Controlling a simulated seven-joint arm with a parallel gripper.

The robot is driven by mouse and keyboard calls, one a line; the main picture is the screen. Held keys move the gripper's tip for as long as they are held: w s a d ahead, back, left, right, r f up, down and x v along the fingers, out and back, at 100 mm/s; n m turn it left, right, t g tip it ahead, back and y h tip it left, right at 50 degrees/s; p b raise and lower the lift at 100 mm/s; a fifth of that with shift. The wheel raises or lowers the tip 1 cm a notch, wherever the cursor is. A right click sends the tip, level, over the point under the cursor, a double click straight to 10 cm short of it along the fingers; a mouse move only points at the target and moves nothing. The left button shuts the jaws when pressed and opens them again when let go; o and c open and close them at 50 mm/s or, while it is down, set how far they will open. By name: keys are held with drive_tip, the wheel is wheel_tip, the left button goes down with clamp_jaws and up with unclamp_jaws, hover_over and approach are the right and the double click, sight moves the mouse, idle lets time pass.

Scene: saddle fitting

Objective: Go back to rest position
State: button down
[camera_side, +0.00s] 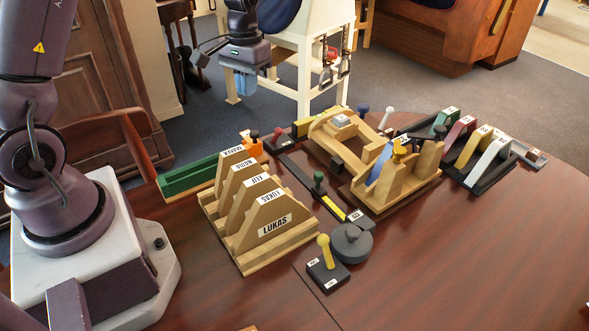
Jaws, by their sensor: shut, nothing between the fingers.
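My gripper (244,84) hangs at the top of the side view, left of centre, above the table's far edge. Its bluish fingers point down and are shut with nothing between them. It is apart from everything on the table. The wooden fitting frame (350,145) stands right of the middle of the table, with a wooden saddle-like form (403,178) at its near end. A yellow knob (399,149) shows on this form.
A wooden rack with name labels (262,235) stands at centre left. A green block (190,175) lies behind it. Coloured arches (475,147) stand at right. The table's right front (480,260) is clear.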

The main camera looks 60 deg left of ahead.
drive_tip(key=s+d+r+m+t, duration=0.4)
drive_tip(key=s+d+r+t, duration=0.2)
drive_tip(key=s+d+r, duration=0.8)
drive_tip(key=s+r, duration=0.1)
drive_tip(key=s, duration=0.2)
drive_tip(key=shift+s+r+m, duration=0.2)
drive_tip(key=shift+r+m, duration=0.1)
drive_tip(key=shift+r, duration=0.1)
